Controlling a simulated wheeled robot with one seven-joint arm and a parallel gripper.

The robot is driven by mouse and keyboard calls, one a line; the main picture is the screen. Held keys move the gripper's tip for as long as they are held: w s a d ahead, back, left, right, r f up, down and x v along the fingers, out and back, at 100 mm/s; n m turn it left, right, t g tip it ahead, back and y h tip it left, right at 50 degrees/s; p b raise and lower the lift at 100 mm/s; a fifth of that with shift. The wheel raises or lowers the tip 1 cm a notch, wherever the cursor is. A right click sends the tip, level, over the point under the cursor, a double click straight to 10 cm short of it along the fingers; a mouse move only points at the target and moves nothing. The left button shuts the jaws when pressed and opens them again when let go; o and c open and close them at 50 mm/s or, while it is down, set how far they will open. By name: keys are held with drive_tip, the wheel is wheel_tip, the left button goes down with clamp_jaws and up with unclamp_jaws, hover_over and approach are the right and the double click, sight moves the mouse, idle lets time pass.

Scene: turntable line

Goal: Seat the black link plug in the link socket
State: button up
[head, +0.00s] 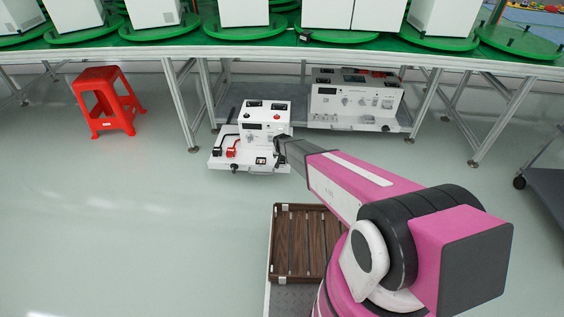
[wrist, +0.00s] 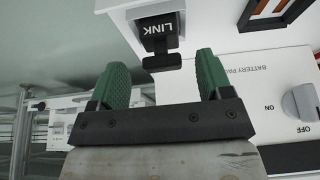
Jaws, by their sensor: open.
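The black link plug (wrist: 162,60) shows at the top centre of the wrist view, with a black bar-shaped handle and a black block marked LINK behind it at the edge of a white housing (wrist: 120,6). The link socket itself is not clearly visible, and I cannot tell how deep the plug sits. My gripper (wrist: 161,66) is open, with its green fingers on either side of the handle and visible gaps to it. In the head view my gripper (head: 281,148) is at the right side of the white test unit (head: 264,128), its fingers too small to make out.
The wrist view shows a white panel marked BATTERY PACK (wrist: 265,75) with an ON/OFF knob (wrist: 300,103). The head view shows a second unit (head: 352,100) on the low shelf, a red stool (head: 106,100), a brown slatted crate (head: 290,210) and clear floor left.

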sight(282, 159)
drive_tip(key=x, duration=0.3)
drive_tip(key=shift+w+a+f, duration=0.1)
drive_tip(key=shift+f, duration=0.1)
drive_tip(key=c, duration=1.1)
drive_tip(key=shift+r, duration=0.15)
